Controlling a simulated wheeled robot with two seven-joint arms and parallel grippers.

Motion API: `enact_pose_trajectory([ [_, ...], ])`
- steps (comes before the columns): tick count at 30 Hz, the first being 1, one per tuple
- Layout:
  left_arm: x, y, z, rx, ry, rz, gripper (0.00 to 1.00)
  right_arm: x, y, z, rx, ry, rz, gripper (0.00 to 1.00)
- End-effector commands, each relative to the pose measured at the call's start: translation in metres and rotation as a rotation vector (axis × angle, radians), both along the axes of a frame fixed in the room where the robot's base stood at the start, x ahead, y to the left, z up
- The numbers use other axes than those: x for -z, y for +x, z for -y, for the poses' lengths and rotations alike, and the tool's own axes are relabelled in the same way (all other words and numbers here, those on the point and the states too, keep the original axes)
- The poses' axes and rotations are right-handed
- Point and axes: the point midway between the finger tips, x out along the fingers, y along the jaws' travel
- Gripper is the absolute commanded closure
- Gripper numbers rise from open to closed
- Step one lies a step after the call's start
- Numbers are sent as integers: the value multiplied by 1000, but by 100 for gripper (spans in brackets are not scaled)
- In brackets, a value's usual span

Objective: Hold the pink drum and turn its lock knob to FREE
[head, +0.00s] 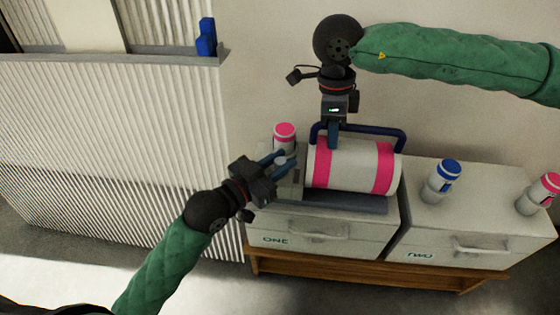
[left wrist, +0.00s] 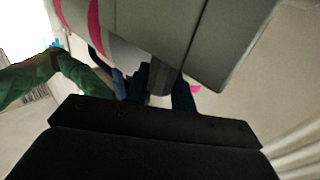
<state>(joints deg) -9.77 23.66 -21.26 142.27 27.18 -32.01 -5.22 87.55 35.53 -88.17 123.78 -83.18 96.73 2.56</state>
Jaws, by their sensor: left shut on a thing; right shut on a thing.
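The pink drum (head: 350,165), white with two pink bands, lies on its side in a grey cradle (head: 340,203) on the left box. A blue handle (head: 390,131) runs along its top. My right gripper (head: 333,135) is shut on the handle from above. My left gripper (head: 283,160) is at the drum's left end, shut on the lock knob. In the left wrist view the grey knob (left wrist: 161,76) sits between the blue fingers, beside a grey housing (left wrist: 225,40). The knob's markings cannot be read.
A pink-capped bottle (head: 285,136) stands close behind my left gripper. Boxes marked ONE (head: 320,238) and TWO (head: 455,258) sit on a wooden bench (head: 370,279). A blue-capped bottle (head: 441,182) and another pink-capped bottle (head: 539,194) stand on the right box. A corrugated panel (head: 110,130) is at left.

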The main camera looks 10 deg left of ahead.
Motion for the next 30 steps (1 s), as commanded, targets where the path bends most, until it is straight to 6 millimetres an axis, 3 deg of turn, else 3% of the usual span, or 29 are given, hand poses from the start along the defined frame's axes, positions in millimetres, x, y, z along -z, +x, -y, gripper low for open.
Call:
enact_pose_trajectory([
  [15, 0, 0, 1, -239, -5, -4, 98, -1, 0, -1, 0, 3, 1, 100],
  [30, 0, 0, 0, -334, -1, -2, 98, 0, -1, -1, -2, 2, 0, 100],
])
